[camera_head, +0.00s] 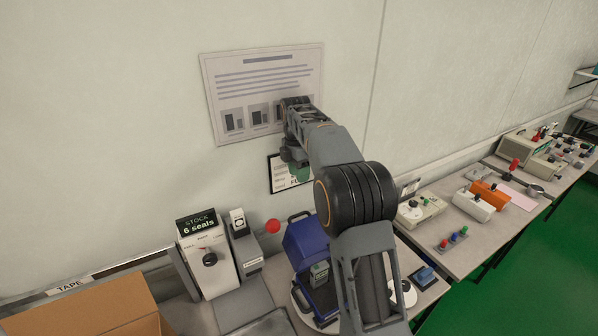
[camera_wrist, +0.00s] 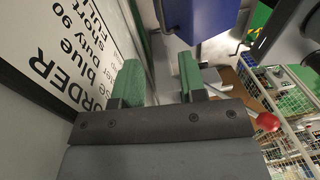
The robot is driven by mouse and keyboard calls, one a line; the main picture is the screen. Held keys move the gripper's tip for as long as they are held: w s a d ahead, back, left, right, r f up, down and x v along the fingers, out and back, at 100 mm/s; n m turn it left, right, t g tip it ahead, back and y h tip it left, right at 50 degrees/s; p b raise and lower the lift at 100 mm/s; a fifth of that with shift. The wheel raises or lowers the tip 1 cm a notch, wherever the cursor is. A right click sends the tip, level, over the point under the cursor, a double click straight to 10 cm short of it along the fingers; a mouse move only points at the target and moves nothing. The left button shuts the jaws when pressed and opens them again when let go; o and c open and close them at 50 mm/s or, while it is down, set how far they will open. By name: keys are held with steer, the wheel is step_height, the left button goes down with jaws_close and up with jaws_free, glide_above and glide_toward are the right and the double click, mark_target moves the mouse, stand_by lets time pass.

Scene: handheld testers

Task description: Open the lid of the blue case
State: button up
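The blue case (camera_head: 306,240) stands on the bench below my arm in the head view. Its lid stands raised, and a grey-green handheld tester (camera_head: 320,272) shows in the open front. My arm hides the case's right side. In the wrist view part of the blue lid (camera_wrist: 200,14) shows at the top edge, beyond the fingers and apart from them. My gripper (camera_wrist: 158,72) has two green fingers spread apart with nothing between them.
A framed order card (camera_wrist: 72,50) is on the wall close beside my gripper. A red ball knob (camera_head: 272,226) stands left of the case, near a white STOCK dispenser (camera_head: 208,262). A cardboard box (camera_head: 95,305) is at lower left. More testers are on the right-hand benches.

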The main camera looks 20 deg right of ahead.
mark_target(315, 233)
steer(key=shift+r, duration=0.1)
steer(key=shift+c, duration=0.4)
